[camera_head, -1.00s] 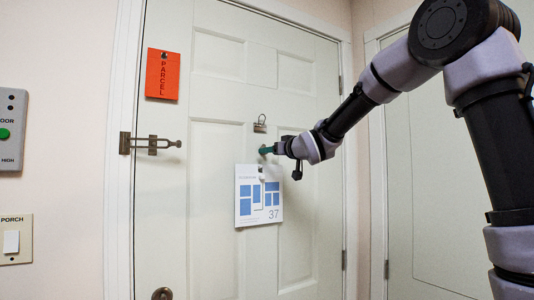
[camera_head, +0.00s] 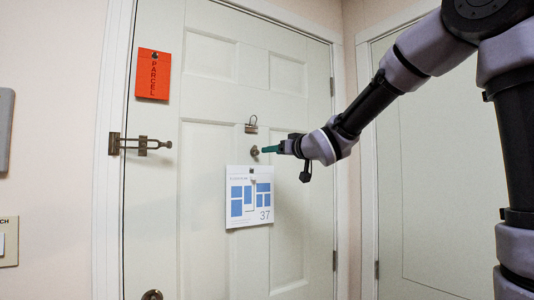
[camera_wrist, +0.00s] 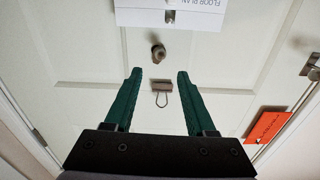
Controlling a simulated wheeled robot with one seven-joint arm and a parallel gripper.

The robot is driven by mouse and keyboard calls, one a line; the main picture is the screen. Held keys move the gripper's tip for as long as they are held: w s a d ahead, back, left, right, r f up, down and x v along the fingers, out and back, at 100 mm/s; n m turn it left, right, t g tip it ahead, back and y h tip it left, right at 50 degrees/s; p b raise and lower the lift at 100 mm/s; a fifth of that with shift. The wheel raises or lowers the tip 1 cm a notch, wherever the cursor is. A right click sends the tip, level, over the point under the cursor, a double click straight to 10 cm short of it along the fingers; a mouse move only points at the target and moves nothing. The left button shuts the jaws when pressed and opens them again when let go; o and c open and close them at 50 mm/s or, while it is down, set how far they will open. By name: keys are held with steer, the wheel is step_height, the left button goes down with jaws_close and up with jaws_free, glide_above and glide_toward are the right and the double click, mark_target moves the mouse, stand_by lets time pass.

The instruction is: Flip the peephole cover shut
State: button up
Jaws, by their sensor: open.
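The peephole (camera_head: 254,151) is a small round metal fitting on the white door, just above the floor plan sheet. It also shows in the wrist view (camera_wrist: 158,53), where the picture is upside down. A small brownish part shows at it, but I cannot tell clearly how its cover lies. My gripper (camera_head: 266,149) has green fingers and is just right of the peephole in the head view. In the wrist view my gripper (camera_wrist: 158,71) is open and empty, with the peephole between and beyond the fingertips. No contact shows.
A metal clip (camera_head: 251,125) with a wire loop is above the peephole. The floor plan sheet (camera_head: 249,214) hangs below it. An orange PARCEL tag (camera_head: 153,74) and a metal door latch (camera_head: 138,144) are to the left. A doorknob (camera_head: 152,295) shows at the bottom.

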mark_target(258, 153)
steer(key=shift+m, duration=0.3)
steer(key=x, duration=1)
steer(key=shift+w+a, duration=0.25)
steer(key=shift+a, duration=0.05)
